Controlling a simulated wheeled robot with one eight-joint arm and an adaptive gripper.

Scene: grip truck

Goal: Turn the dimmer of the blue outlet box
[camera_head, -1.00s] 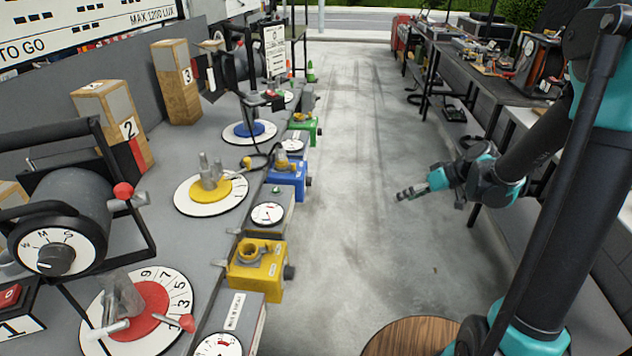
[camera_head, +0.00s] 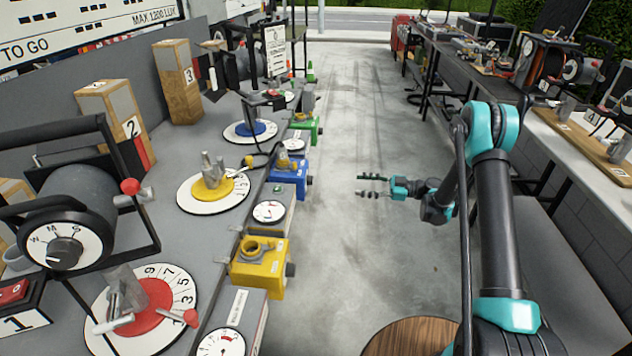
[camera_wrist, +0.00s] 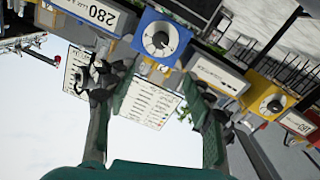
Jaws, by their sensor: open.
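The blue outlet box (camera_head: 290,177) sits on the right edge of the left bench in the head view, between the green and yellow boxes. Its dark dimmer knob (camera_head: 309,181) sticks out on the right side, toward the aisle. In the wrist view the blue box (camera_wrist: 184,37) shows near the top, with the round dimmer (camera_wrist: 160,40) facing the camera, ahead of the fingers. My gripper (camera_head: 359,186) is open and empty over the aisle, right of the knob and apart from it. Its two spread fingers also show in the wrist view (camera_wrist: 158,85).
A yellow box (camera_head: 262,268) stands nearer and a green box (camera_head: 304,128) farther along the same bench edge. Gauges sit between the boxes. The aisle floor (camera_head: 370,110) is clear. A second bench (camera_head: 560,120) with equipment lines the right side.

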